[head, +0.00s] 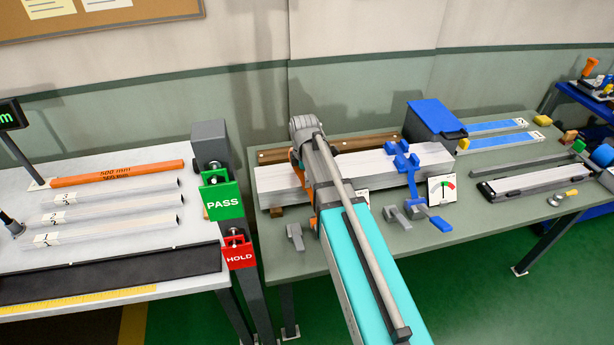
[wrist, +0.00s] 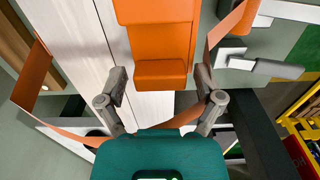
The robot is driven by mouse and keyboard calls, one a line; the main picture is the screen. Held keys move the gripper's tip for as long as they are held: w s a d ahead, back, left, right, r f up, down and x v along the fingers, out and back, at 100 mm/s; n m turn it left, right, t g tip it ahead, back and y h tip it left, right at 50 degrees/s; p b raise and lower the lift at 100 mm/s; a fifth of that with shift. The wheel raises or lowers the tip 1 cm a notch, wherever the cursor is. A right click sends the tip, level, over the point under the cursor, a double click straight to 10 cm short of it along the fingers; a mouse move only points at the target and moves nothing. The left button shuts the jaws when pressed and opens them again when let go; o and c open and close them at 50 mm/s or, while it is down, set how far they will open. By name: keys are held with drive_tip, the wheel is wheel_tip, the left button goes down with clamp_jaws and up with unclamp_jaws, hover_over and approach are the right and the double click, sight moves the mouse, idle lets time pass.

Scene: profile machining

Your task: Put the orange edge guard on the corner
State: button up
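An orange block-like piece (wrist: 160,45), which looks like the edge guard, shows in the wrist view above the pale board stack (wrist: 141,107). My gripper (wrist: 160,75) is open, its two grey fingers spread on either side of the orange piece's lower end. Gaps show between each finger and the piece. A loose orange strap (wrist: 33,80) loops around both sides and passes near the fingers. In the head view, my arm hides most of this. The pale stack (head: 275,184) lies on the table, with a bit of orange (head: 293,160) beside my arm.
A blue clamp-like piece (head: 407,163) sits on the stack, with a gauge card (head: 441,188) in front. A blue box (head: 433,118) stands behind. Small grey parts (head: 295,236) lie near the front edge. The left table (head: 200,265) holds tubes and PASS and HOLD signs.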

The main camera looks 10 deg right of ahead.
drive_tip(key=shift+r, duration=0.25)
idle(0.3)
wheel_tip(320, 180, up, 12)
drive_tip(key=p, duration=1.3)
drive_tip(key=shift+r, duration=0.25)
idle(0.5)
drive_tip(key=shift+s, duration=0.1)
drive_tip(key=s+m, duration=1.5)
drive_tip(key=m, duration=0.3)
drive_tip(key=shift+s+d, duration=0.4)
drive_tip(key=shift+d, duration=0.05)
